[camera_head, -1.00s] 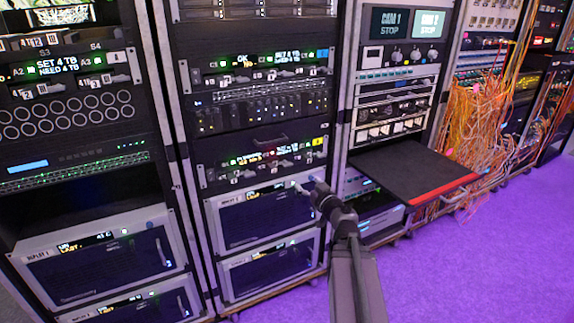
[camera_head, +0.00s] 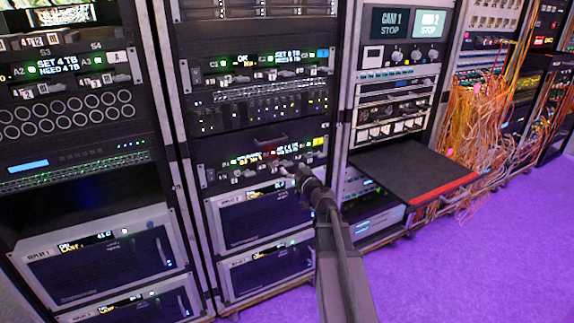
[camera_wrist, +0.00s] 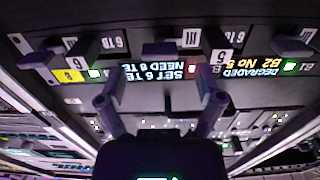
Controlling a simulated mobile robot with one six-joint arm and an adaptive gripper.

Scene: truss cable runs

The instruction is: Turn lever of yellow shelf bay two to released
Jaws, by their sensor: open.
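The yellow-tagged shelf (camera_head: 225,163) is the lower dark drive shelf in the middle rack; its yellow tag shows inverted in the wrist view (camera_wrist: 68,76). There, a red light (camera_wrist: 191,70) sits beside what looks like a "B2" label, between two lit displays.
A blue-tagged shelf (camera_head: 270,75) is higher in the same rack. Server units (camera_head: 265,215) are below. A black pull-out tray (camera_head: 405,170) with a red edge juts out at right. Orange cables (camera_head: 480,125) hang beyond it. Purple floor (camera_head: 470,270) is clear.

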